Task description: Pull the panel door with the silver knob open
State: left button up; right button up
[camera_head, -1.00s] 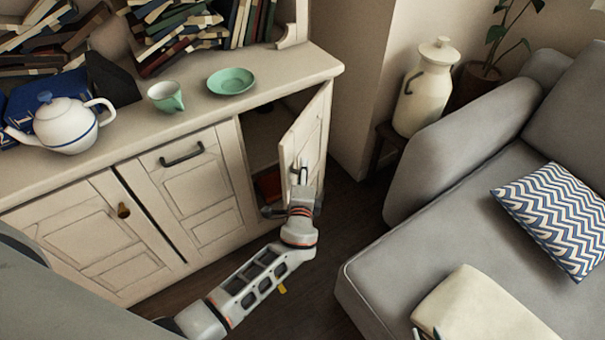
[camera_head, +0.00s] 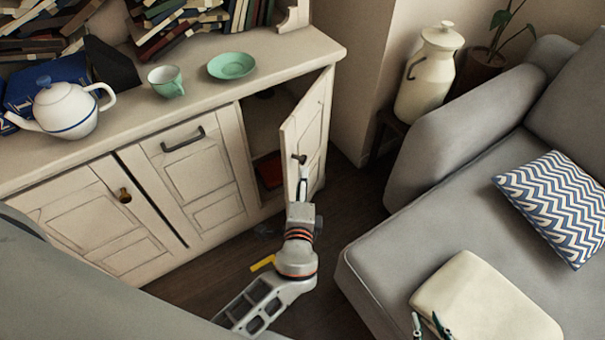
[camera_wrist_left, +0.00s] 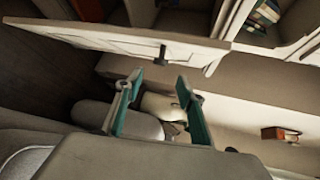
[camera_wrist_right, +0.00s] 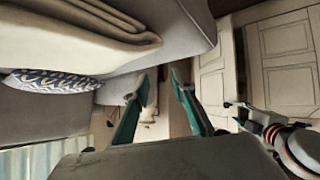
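The cream panel door (camera_head: 308,128) at the right end of the cabinet stands ajar, swung outward. Its small knob (camera_head: 299,159) looks dark in the head view. In the left wrist view the knob (camera_wrist_left: 162,55) lies just beyond and between the fingertips. My left gripper (camera_head: 303,174) is in front of the door face; its teal fingers (camera_wrist_left: 160,76) are apart with nothing between them. My right gripper (camera_head: 428,320) shows only its fingertips at the bottom, over the sofa; the right wrist view shows its fingers (camera_wrist_right: 160,75) apart and empty.
The grey sofa (camera_head: 440,205) stands to the right, with a strip of dark floor (camera_head: 352,215) between it and the cabinet. A teapot (camera_head: 66,108), cup (camera_head: 166,80) and saucer (camera_head: 231,65) stand on the cabinet top. A milk can (camera_head: 428,80) stands behind.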

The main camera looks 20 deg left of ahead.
pick_arm(q)
jog(key=shift+s+d+r, duration=0.1)
jog(key=shift+s, duration=0.3)
